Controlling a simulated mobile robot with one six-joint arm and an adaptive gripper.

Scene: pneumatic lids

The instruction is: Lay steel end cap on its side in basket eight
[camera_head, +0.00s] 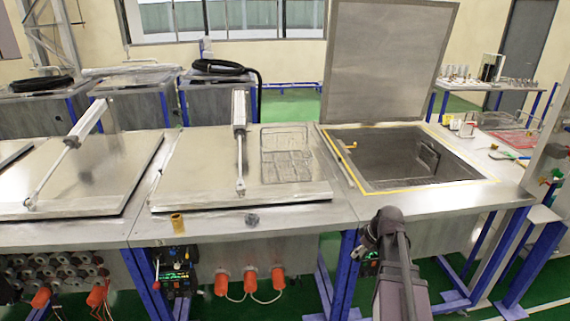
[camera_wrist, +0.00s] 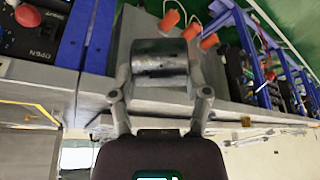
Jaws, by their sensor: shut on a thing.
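In the wrist view my gripper (camera_wrist: 161,82) is shut on a shiny grey steel cylinder (camera_wrist: 160,58), which I take to be the steel end cap, with a finger on each side. It is held off any surface, as far as I can tell. In the head view my dark arm rises at the lower middle right, in front of the open tank; the held part is not visible there. An empty-looking wire basket (camera_head: 286,142) stands on the closed middle lid. No number is readable on it, so I cannot tell if it is basket eight.
The open tank (camera_head: 400,158) has its lid (camera_head: 388,62) upright behind it. A pneumatic cylinder (camera_head: 239,135) stands on the middle lid beside the basket. A small brass piece (camera_head: 177,222) sits on the bench front edge.

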